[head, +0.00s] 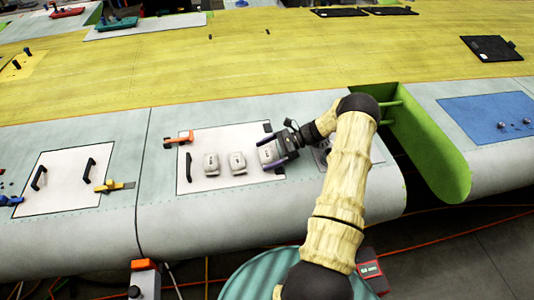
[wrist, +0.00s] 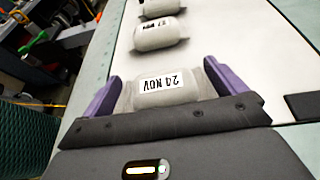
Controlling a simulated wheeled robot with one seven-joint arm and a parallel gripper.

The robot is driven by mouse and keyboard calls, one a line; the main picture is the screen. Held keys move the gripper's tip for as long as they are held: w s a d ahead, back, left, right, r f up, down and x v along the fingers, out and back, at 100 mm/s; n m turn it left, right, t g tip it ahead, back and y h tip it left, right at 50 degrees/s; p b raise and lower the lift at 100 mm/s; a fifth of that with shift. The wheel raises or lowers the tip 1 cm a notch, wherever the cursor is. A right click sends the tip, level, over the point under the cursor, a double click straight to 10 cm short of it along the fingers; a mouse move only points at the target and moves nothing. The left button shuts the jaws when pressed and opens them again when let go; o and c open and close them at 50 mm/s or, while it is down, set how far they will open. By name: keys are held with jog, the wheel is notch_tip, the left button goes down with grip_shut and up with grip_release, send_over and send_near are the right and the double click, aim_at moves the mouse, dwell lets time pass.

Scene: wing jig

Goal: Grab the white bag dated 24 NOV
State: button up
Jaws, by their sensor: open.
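A white bag (wrist: 168,88) lies between the two purple fingers of my gripper (wrist: 162,74) in the wrist view. Its label is upside down there and appears to read 24 NOV, though the second digit is hard to make out. One finger is on each side of the bag, and the jaws are open. In the head view my gripper (head: 273,156) is over the right-hand bag (head: 268,153) of a row on a white panel (head: 215,182). Part of the bag is hidden by the gripper.
Two more white bags, a middle one (head: 237,163) and a left one (head: 211,163), lie beside it on the panel. A black handle (head: 189,168) and an orange clamp (head: 179,139) are at the panel's left. A green-walled gap (head: 432,150) opens to the right of my arm.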

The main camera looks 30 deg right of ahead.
jog(key=shift+w+a+f+p, duration=0.1)
jog(key=shift+w+a+p, duration=0.05)
jog(key=shift+a+p, duration=0.3)
jog(key=shift+w+a+f+p, duration=0.1)
jog(key=shift+a+p, duration=0.1)
jog(key=shift+a, duration=0.35)
jog(key=shift+w+a+f, duration=0.1)
jog(key=shift+a+f, duration=0.2)
jog(key=shift+c, duration=0.5)
jog(key=c, duration=1)
